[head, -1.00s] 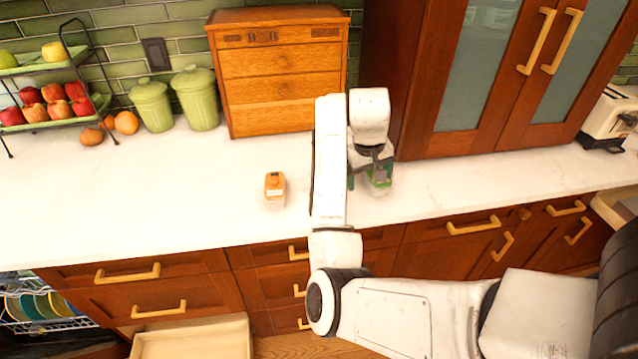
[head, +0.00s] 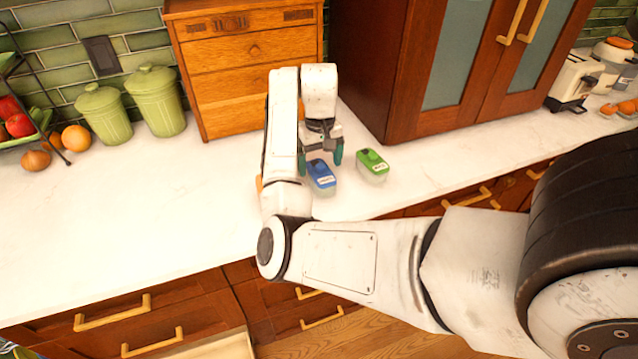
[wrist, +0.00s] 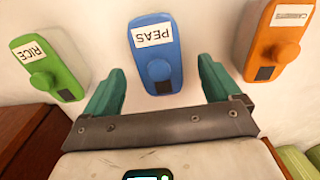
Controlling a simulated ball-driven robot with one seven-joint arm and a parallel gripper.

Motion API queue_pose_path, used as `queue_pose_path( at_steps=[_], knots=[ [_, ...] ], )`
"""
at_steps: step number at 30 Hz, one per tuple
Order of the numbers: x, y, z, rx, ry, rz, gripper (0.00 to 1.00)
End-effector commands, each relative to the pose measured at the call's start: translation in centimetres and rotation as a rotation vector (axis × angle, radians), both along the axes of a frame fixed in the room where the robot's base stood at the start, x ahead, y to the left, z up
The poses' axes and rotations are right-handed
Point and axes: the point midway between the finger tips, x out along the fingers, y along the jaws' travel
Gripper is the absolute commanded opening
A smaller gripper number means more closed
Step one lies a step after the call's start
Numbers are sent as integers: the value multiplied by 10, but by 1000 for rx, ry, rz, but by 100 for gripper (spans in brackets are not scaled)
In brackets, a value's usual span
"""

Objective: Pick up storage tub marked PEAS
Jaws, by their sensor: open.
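The tub marked PEAS has a blue lid and a white label in the wrist view (wrist: 155,55). It stands on the counter and also shows in the head view (head: 321,178). My gripper (head: 320,158) is open above and behind the blue tub. In the wrist view its two green fingers (wrist: 163,92) stand apart, one to each side of the tub's near end. Nothing is held. The tub's lower body is mostly hidden in the wrist view.
A green-lidded tub marked RICE (wrist: 48,68) stands left of PEAS in the wrist view, an orange-lidded one marked CARROTS (wrist: 277,40) right. A wooden drawer chest (head: 245,75) and a tall cabinet (head: 415,65) stand behind.

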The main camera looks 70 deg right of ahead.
Motion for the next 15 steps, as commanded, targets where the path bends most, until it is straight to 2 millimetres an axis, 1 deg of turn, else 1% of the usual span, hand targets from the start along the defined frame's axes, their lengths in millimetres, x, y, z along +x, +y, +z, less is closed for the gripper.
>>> queue_pose_path(
  at_steps=[4,10,15],
  knots=[
    [-1,1,-13,1,2,2,91],
    [-2,2,-40,3,1,2,91],
    [-2,2,-52,0,0,1,91]
  ],
)
